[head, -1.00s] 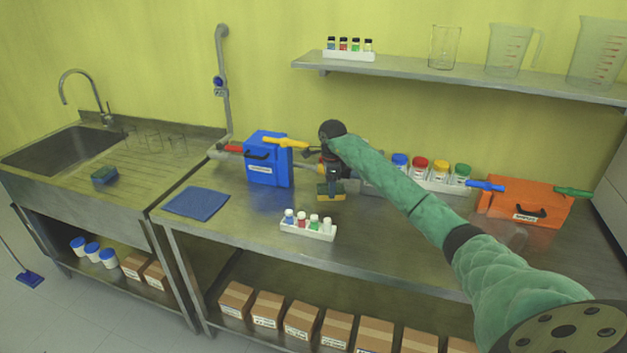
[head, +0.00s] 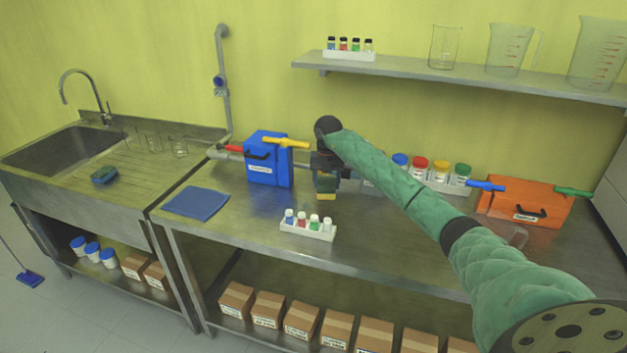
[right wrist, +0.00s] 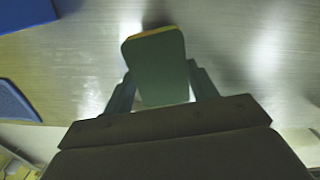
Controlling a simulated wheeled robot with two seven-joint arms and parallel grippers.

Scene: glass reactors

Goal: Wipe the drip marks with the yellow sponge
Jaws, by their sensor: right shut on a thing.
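The yellow sponge with a dark green face (head: 326,188) is just right of the blue box, low over or on the steel bench; I cannot tell whether it touches. My right gripper (head: 326,174) is shut on it from above, partly hidden by my arm. In the right wrist view the sponge's green face (right wrist: 156,68) fills the space between the fingers, with a thin yellow edge at the top. I cannot make out drip marks; the steel shows only bright reflections. My left gripper is not in view.
A blue box (head: 268,170) with a yellow-handled valve stands close left of the sponge. A white vial rack (head: 308,232) stands in front, a blue cloth (head: 196,203) lies left. Colour-capped jars (head: 441,172) and an orange box (head: 524,205) are to the right. The bench (head: 400,240) is clear centre-right.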

